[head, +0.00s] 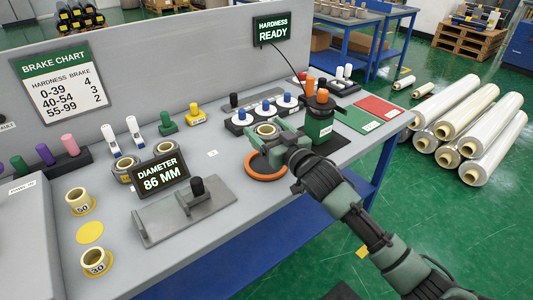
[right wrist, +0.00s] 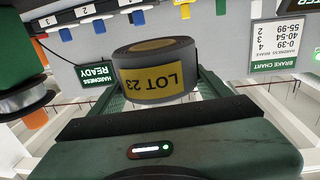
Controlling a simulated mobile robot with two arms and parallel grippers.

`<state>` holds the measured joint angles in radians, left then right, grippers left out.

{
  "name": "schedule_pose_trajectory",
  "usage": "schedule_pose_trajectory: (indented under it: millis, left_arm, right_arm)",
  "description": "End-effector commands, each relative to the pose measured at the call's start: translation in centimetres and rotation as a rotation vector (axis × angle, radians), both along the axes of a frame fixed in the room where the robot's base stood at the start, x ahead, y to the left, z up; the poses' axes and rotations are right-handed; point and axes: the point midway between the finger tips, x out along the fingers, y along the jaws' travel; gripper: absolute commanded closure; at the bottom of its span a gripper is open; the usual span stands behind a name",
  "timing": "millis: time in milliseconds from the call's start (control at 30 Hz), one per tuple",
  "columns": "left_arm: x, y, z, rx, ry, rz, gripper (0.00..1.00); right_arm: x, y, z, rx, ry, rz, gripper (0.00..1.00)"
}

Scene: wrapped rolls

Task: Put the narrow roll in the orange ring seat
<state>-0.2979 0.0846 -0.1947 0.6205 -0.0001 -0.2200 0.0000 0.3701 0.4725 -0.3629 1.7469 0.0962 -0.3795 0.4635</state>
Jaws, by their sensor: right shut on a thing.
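My right gripper (head: 268,141) is shut on a short grey wrapped roll with a pale core (head: 265,130). In the right wrist view this roll (right wrist: 157,84) sits between the fingers and carries a yellow label reading LOT 23. The orange ring seat (head: 266,178) lies on the grey bench. In the head view the gripper and roll overlap its far side, so part of the ring is hidden. The roll appears raised above the bench, just beyond the ring's middle in the picture. My left gripper is not in view.
A green tester with orange knobs (head: 320,118) stands close to the right of the gripper. A diameter display (head: 161,172) and grey gauge plate (head: 175,215) are at left.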

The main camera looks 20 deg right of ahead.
Motion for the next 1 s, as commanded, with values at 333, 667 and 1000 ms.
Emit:
schedule_pose_trajectory:
  millis: [333,667,1000]
  left_arm:
    - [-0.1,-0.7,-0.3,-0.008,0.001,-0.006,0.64]
    - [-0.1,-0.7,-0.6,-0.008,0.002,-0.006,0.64]
    - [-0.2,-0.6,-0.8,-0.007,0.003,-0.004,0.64]
  right_arm:
    - [0.0,0.0,-4.3,0.003,-0.002,0.000,0.84]
    - [0.0,0.0,-7.7,0.001,-0.006,0.001,0.84]
    - [0.0,0.0,-8.2,0.000,-0.002,0.000,0.20]
